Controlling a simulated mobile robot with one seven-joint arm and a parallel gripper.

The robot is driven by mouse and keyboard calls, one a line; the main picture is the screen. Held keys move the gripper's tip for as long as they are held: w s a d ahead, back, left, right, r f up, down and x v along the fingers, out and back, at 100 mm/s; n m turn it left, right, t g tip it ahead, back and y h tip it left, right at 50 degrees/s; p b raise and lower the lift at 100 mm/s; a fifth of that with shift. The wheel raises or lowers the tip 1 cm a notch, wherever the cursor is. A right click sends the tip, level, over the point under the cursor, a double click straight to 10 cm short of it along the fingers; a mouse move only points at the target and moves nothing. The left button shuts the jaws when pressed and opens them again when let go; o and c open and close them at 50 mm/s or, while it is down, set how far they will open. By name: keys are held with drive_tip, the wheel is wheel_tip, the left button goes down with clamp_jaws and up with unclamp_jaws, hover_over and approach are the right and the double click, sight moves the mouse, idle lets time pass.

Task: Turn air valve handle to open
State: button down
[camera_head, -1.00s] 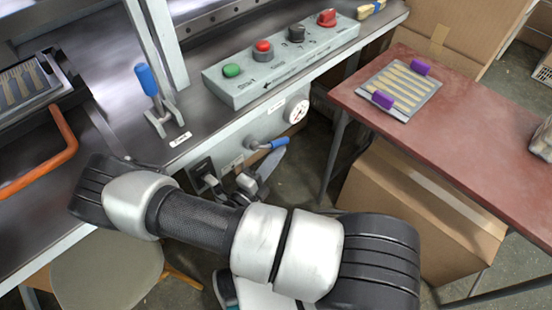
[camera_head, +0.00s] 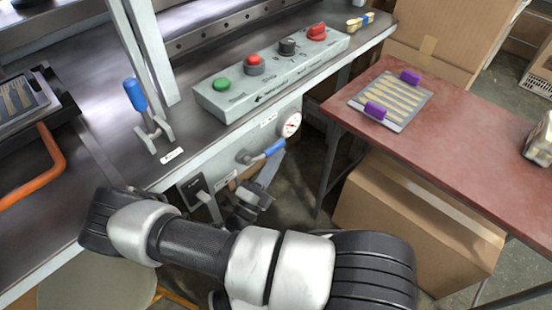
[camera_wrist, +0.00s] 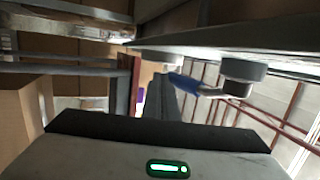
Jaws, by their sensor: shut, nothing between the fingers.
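The air valve (camera_head: 246,157) sits on the front panel below the tabletop, with a blue handle (camera_head: 268,150) pointing right and slightly up. My gripper (camera_head: 277,162) is shut and empty, just below and beside the blue handle. In the wrist view the blue handle (camera_wrist: 190,84) extends left from the round valve body (camera_wrist: 240,76). The dark fingers of my gripper (camera_wrist: 163,92) are close to the handle's free end there. I cannot tell whether they touch it.
A round gauge (camera_head: 290,124) is right of the valve, and a black switch (camera_head: 200,192) is left of it. Above is a button box (camera_head: 240,100). A red table (camera_head: 460,150) with a cardboard box (camera_head: 410,220) beneath it stands on the right.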

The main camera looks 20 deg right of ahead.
drive_tip(key=v, duration=1.7)
drive_tip(key=shift+s+a, duration=0.15)
drive_tip(key=shift+s, duration=0.05)
